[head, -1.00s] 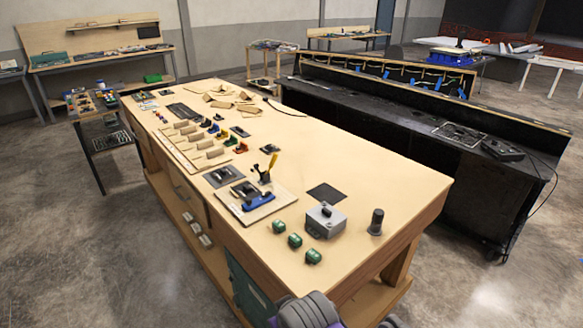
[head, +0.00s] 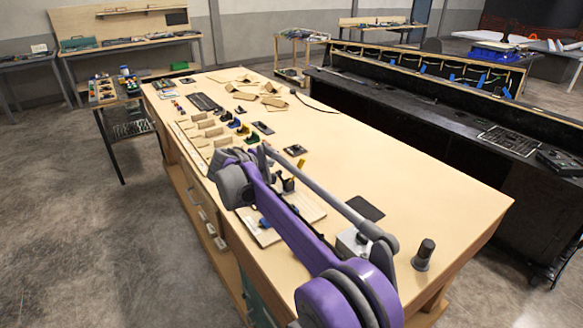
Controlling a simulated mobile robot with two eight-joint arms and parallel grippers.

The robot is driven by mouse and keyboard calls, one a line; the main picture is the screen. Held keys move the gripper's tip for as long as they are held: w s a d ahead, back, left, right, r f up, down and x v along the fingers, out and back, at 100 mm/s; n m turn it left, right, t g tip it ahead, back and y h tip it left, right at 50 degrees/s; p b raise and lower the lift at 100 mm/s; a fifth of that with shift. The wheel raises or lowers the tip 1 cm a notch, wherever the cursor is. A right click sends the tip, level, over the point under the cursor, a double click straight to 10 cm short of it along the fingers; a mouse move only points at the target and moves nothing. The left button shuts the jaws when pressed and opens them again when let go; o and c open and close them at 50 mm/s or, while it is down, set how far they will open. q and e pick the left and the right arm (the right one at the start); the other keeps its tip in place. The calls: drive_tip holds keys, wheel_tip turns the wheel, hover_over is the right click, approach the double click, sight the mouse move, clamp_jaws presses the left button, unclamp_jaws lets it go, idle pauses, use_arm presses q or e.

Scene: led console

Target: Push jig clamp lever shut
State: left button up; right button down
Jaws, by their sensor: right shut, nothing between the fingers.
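The jig board (head: 312,212) lies on the near left part of the workbench, largely covered by my right arm. The dark clamp (head: 288,185) shows just past the arm. A small yellow piece, seemingly the tip of its lever (head: 301,163), stands above it; the rest of the lever is hidden, so its angle cannot be told. My purple and grey right arm (head: 285,215) reaches in from the bottom over the board. Its gripper is shut and empty, close to the clamp area; its fingertips do not stand out clearly, and contact with the lever cannot be told. My left gripper is out of view.
A grey box (head: 352,242) is partly behind my arm, with a black cylinder (head: 424,252) to its right. A dark square pad (head: 365,208) lies flat beyond. Brackets and small coloured parts fill the bench's far left. The bench's right side (head: 430,180) is clear.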

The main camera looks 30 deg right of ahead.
sight(297, 170)
drive_tip(key=s+d+x, duration=0.1)
drive_tip(key=s+x, duration=0.1)
drive_tip(key=x, duration=1.1)
drive_tip(key=shift+d+f+p, duration=0.25)
drive_tip(key=shift+f+p, duration=0.1)
drive_tip(key=shift+p, duration=0.1)
drive_tip(key=shift+w, duration=0.2)
drive_tip(key=shift+s, duration=0.1)
